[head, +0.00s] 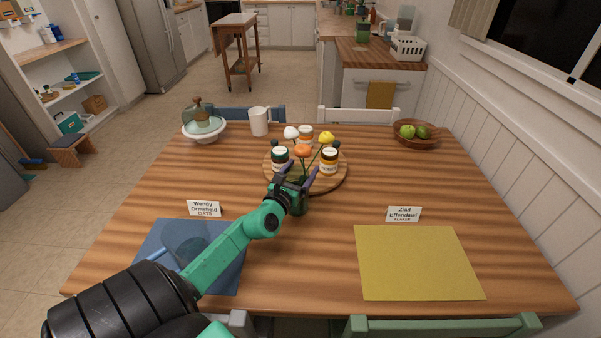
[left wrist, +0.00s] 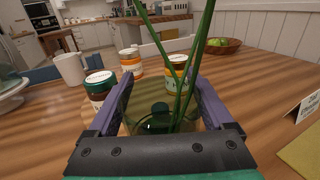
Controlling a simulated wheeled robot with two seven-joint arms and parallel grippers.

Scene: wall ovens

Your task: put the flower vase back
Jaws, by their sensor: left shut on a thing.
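The flower vase (head: 299,205) is a small dark green glass with white, orange and yellow flowers (head: 303,150) on green stems. My left gripper (head: 295,183) is shut on the vase at the near edge of a round wooden board (head: 338,183). In the left wrist view, the vase (left wrist: 158,125) and stems (left wrist: 185,75) stand between the two purple fingers of the gripper (left wrist: 165,105). The vase looks upright; I cannot tell whether its base touches the table. My right gripper is not in view.
Several jars, including a green-lidded jar (head: 280,157) and an orange jar (head: 329,160), stand on the board close behind the vase. A white mug (head: 259,121), a glass-domed dish (head: 204,128) and a fruit bowl (head: 417,137) stand farther back. The table's right side has free room around a yellow placemat (head: 418,262).

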